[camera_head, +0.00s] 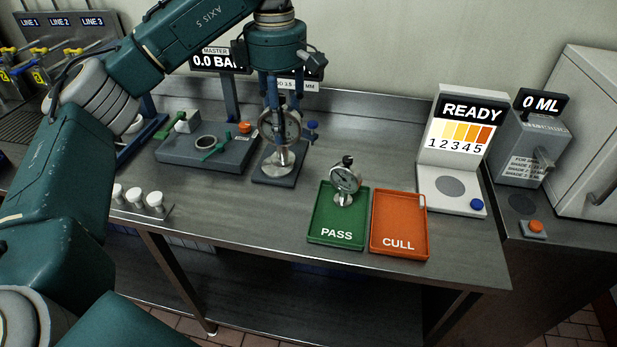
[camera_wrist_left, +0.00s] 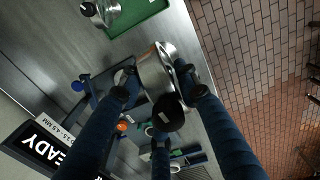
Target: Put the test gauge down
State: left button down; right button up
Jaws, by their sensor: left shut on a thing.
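My left gripper (camera_head: 282,122) comes down from above and is shut on a gauge (camera_head: 283,158), with a round dial and a flared silver foot. The gauge is upright over a dark square plate (camera_head: 272,177) with a post behind it. I cannot tell whether the foot touches the plate. In the left wrist view the held gauge (camera_wrist_left: 154,72) sits between the fingers, its black knob toward the camera. A second gauge (camera_head: 345,181) stands in the green PASS tray (camera_head: 322,238); it also shows in the left wrist view (camera_wrist_left: 103,12). My right gripper is out of view.
An orange CULL tray (camera_head: 399,255) lies right of the green one. A white READY station (camera_head: 452,190) stands further right. A grey fixture (camera_head: 187,150) with green parts is to the left. White-topped pieces (camera_head: 137,197) stand near the front left edge. Bare bench (camera_head: 235,210) lies in front.

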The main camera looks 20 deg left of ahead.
pick_arm(q)
jog(key=w+d+n, duration=0.3)
jog(key=d+n, duration=0.1)
jog(key=d, duration=0.9)
jog(key=f+p, duration=0.1)
jog(key=f, duration=0.5)
jog(key=f+p, duration=0.1)
jog(key=f, duration=0.5)
jog(key=f+p, duration=0.2)
jog(key=f, duration=0.5)
jog(key=shift+s+a, duration=0.1)
jog(key=shift+a, duration=0.15)
jog(key=shift+f, duration=0.2)
jog(key=shift+f, duration=0.1)
jog(key=shift+f+b, duration=0.15)
jog(key=shift+b, duration=0.2)
jog(key=c, duration=1.3)
grip_release()
jog(key=shift+o, duration=0.2)
